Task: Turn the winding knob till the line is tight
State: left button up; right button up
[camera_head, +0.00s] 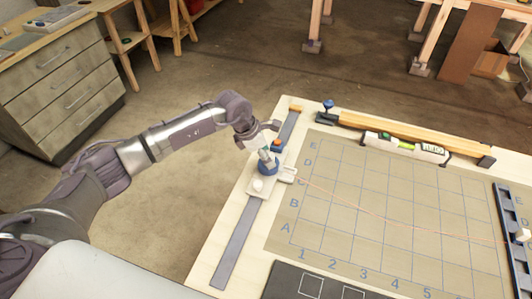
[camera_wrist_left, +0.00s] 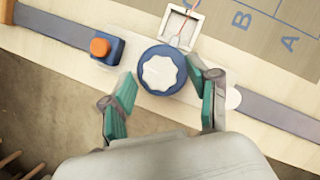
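The winding knob, a blue disc with a white scalloped top (camera_wrist_left: 162,72), sits on a pale carriage on the grey rail. In the head view its blue side (camera_head: 267,169) shows below my left gripper (camera_head: 264,152). In the wrist view the left gripper (camera_wrist_left: 161,102) is open, its teal-padded fingers apart. The right finger is close beside the knob; the left finger stands clear of it. I cannot tell whether either touches. A thin reddish line (camera_head: 390,221) runs from the carriage across the gridded board to the right-hand rack and bows rather than running straight.
A blue block with an orange button (camera_wrist_left: 100,47) sits on the rail (camera_head: 240,244) beside the knob. A white knob (camera_head: 257,185) is on the carriage's other side. A spirit level (camera_head: 405,146) lies along the board's back edge. The gridded board (camera_head: 345,200) is mostly clear.

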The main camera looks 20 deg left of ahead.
pick_arm(q)
jog(key=c, duration=1)
jog(key=shift+f+m+b, duration=0.15)
jog(key=shift+m+b, duration=0.15)
jog(key=shift+b, duration=0.4)
jog(key=shift+c, duration=0.2)
jog(key=m+g+b, duration=0.1)
jog(key=m+b, duration=0.2)
jog(key=b, duration=0.1)
jog(key=m+g+b, duration=0.1)
jog(key=m+b, duration=0.2)
jog(key=b, duration=0.2)
jog(key=m+g+b, duration=0.2)
jog(key=m+b, duration=0.2)
jog(key=b, duration=0.1)
jog(key=shift+w+h, duration=0.4)
jog(key=shift+w+m+g+b, duration=0.1)
jog(key=shift+m+g+b, duration=0.3)
jog(key=shift+m+b, duration=0.7)
jog(key=shift+r+m+g+y+b, duration=0.2)
jog(key=shift+m+g+y+b, duration=0.3)
jog(key=shift+m, duration=1)
jog(key=o, duration=1.2)
jog(key=shift+c, duration=0.2)
